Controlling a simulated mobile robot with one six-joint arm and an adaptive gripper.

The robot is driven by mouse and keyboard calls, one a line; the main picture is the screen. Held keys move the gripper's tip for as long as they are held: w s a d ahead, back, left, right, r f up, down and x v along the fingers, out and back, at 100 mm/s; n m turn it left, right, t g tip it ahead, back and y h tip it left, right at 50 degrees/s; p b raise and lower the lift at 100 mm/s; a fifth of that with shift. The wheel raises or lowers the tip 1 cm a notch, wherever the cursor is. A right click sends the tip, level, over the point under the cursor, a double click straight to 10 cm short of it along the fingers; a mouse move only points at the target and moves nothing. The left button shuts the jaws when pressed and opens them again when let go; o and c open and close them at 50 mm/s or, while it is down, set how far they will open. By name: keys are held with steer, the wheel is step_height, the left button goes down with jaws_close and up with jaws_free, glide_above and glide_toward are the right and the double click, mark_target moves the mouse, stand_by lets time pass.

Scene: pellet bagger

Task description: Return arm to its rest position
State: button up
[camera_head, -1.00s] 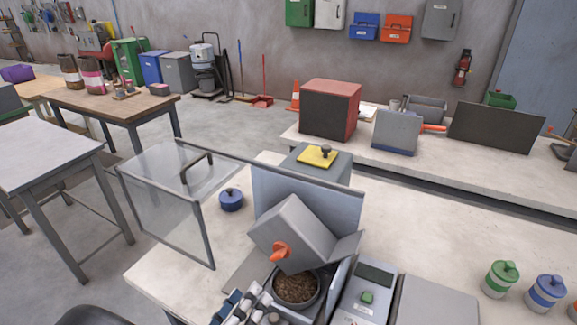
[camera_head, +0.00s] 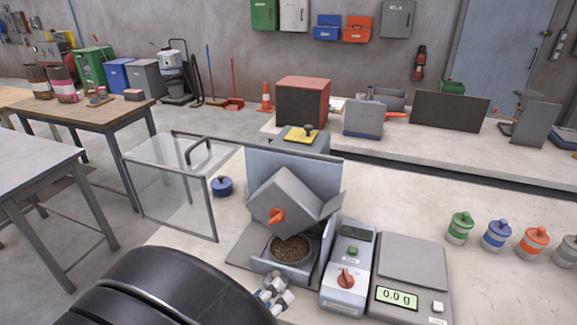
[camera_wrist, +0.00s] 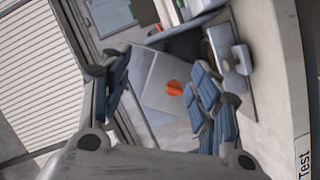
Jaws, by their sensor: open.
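My gripper (camera_wrist: 163,95) is open and empty in the wrist view, its two blue-padded fingers spread apart. In the head view only a small part of my gripper (camera_head: 275,294) shows at the bottom, next to my dark arm link. The bagger's tilted grey hopper with an orange knob (camera_head: 276,190) stands just beyond it, above a round bowl of brown pellets (camera_head: 291,248). The hopper also shows between the fingers in the wrist view (camera_wrist: 160,82). The gripper appears apart from the hopper and bowl.
A clear guard with a handle (camera_head: 170,180) stands open left of the bagger. A control box with a red knob (camera_head: 347,275) and a scale reading 0.0 g (camera_head: 412,260) are to the right. Several lidded jars (camera_head: 497,236) stand farther right. A blue pot (camera_head: 222,187) sits behind the guard.

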steer(key=s+d+r+m+g+y, duration=0.1)
steer(key=s+d+g, duration=0.25)
steer(key=d, duration=0.25)
steer(key=s+d+r+m+g+y, duration=0.1)
steer(key=s+d+m+g, duration=0.1)
steer(key=d+g, duration=0.3)
steer(key=s+d+m+g, duration=0.1)
steer(key=s+d+g, duration=0.15)
steer(key=d, duration=0.45)
steer(key=s+r+t+y, duration=0.3)
steer(key=r+y, duration=0.2)
steer(key=y, duration=0.3)
steer(key=shift+s+r, duration=0.15)
steer(key=shift+s, duration=0.05)
